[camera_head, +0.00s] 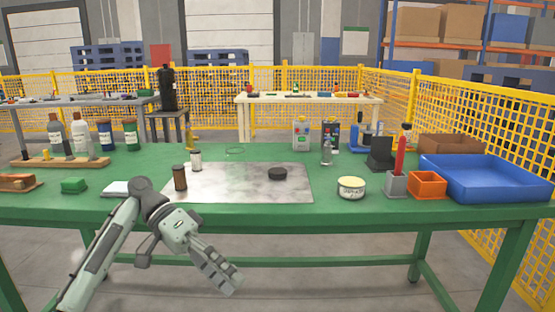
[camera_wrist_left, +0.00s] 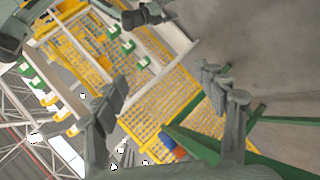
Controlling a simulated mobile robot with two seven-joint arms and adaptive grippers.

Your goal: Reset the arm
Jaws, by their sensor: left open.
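My left arm comes in from the lower left in the head view. Its gripper (camera_head: 222,276) hangs in front of the green table (camera_head: 300,208), below the tabletop edge and touching nothing that I can see. In the left wrist view the gripper's two fingers (camera_wrist_left: 160,115) stand wide apart with nothing between them. My right gripper is not in either view.
A grey mat (camera_head: 240,183) on the table holds a brown jar (camera_head: 180,178), a white jar (camera_head: 196,160) and a black disc (camera_head: 277,174). A round tin (camera_head: 351,188), an orange bin (camera_head: 427,185) and a blue tray (camera_head: 487,191) stand to the right. Yellow mesh fencing (camera_head: 480,205) lies beyond.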

